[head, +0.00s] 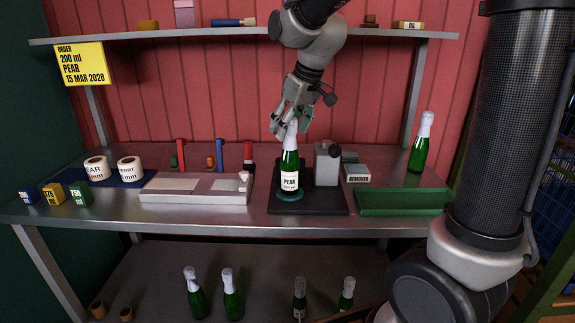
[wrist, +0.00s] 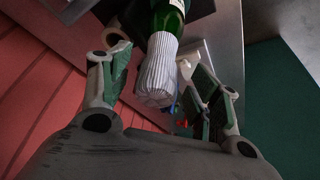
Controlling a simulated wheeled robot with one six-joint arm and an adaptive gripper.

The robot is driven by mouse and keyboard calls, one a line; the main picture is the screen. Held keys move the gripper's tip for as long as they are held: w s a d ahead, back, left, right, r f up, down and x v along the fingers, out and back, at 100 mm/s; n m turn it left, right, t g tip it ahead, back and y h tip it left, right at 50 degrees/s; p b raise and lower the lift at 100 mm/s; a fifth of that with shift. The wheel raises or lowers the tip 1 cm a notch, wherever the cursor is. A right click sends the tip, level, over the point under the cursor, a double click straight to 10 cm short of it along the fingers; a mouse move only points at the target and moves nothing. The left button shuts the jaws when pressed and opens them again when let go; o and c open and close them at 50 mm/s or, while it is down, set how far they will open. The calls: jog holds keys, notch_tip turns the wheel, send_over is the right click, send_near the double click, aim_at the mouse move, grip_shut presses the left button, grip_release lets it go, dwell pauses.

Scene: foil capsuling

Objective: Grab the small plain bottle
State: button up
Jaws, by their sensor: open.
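My gripper (head: 291,127) is open around the top of a green bottle (head: 289,165) with white foil and a PEAR label. That bottle stands upright on a round teal seat of a dark fixture. In the wrist view, its foil-covered neck lies between my parted fingers (wrist: 160,78); I cannot tell whether they touch it. Below the bench stand two foil-topped green bottles at left (head: 194,292) (head: 232,293) and two smaller-looking ones at right (head: 300,298) (head: 346,295). Another foil-topped bottle (head: 420,145) stands on the bench at right. I cannot tell which is the small plain one.
The dark fixture (head: 320,208) has a grey block (head: 327,165) beside the bottle. A green tray (head: 404,209) lies to its right, a pale flat station (head: 195,197) to its left. Label rolls (head: 97,168) and coloured blocks (head: 53,192) are farther left. A shelf (head: 180,36) runs above.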

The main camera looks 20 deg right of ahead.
aim_at(286, 139)
jog(key=x, duration=0.4)
jog(key=shift+w+d+f, duration=0.1)
jog(key=shift+f, duration=0.3)
jog(key=shift+c, duration=0.3)
grip_shut()
